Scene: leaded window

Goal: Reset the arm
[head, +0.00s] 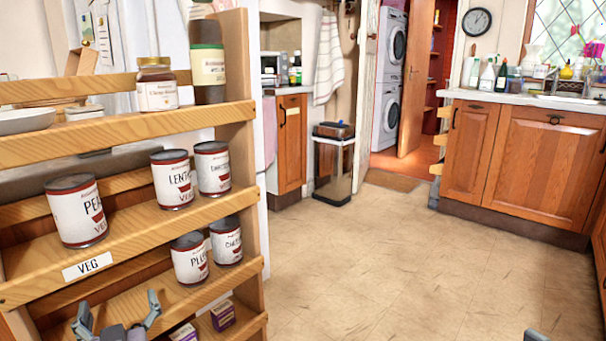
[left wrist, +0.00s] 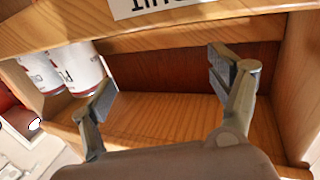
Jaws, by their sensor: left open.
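My left gripper (head: 118,314) is open and empty at the bottom left of the head view, in front of the lower part of the wooden shelf rack (head: 120,213). In the left wrist view its two fingers (left wrist: 160,85) are spread before a bare stretch of shelf board (left wrist: 165,112). Two cans (left wrist: 75,65) stand to the left of the fingers, apart from them. A small grey tip at the bottom right edge of the head view may be my right gripper (head: 535,335); too little shows to tell its state.
A pea can (head: 78,212) and two others stand on the shelf labelled VEG. Plum (head: 189,258) and cherry (head: 226,240) cans stand one level lower. A jar (head: 156,84) and bottle (head: 208,62) are on top. Open floor (head: 400,260) lies right of the rack.

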